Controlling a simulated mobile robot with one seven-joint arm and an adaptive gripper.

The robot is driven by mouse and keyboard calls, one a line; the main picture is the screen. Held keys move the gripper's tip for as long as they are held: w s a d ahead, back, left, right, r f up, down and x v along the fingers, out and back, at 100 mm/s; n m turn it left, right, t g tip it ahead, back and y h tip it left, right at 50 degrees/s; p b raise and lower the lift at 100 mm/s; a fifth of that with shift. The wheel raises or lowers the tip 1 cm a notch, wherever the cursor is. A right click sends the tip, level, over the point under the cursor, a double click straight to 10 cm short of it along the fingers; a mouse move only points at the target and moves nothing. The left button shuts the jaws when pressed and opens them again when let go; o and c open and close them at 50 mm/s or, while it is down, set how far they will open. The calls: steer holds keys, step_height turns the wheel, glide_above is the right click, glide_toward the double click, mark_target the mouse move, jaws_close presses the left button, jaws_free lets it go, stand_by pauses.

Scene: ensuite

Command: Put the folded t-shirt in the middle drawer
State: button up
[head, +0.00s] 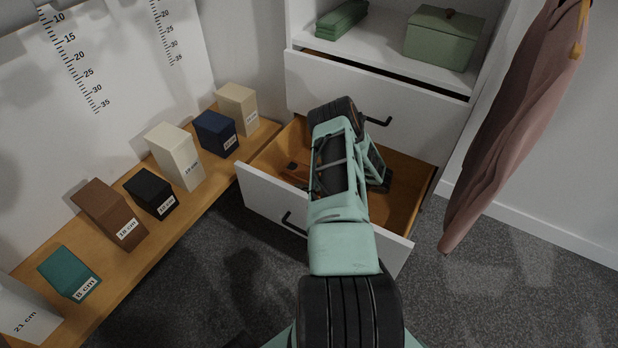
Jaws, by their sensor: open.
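An open drawer (405,205) with a white front and an orange-brown wooden inside is pulled out below another white drawer front (335,95). A small brown thing with a dark spot (297,171) lies inside at the left; I cannot tell whether it is the folded t-shirt. My arm reaches over the front of the open drawer and covers its middle. My gripper (316,184) is open, low over or inside the drawer and mostly hidden by my arm. I cannot see clearly what is under it.
A green lidded box (443,38) and a folded green cloth (341,19) stand on the shelf above. A pink garment (515,125) hangs at the right. Several labelled boxes, including a brown one (108,213), line a wooden ledge (150,228) at the left. Grey carpet (210,270) is clear.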

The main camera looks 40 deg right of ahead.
steer(key=shift+r, duration=0.1)
steer(key=p+v, duration=0.3)
steer(key=v, duration=0.9)
steer(key=shift+s, duration=0.1)
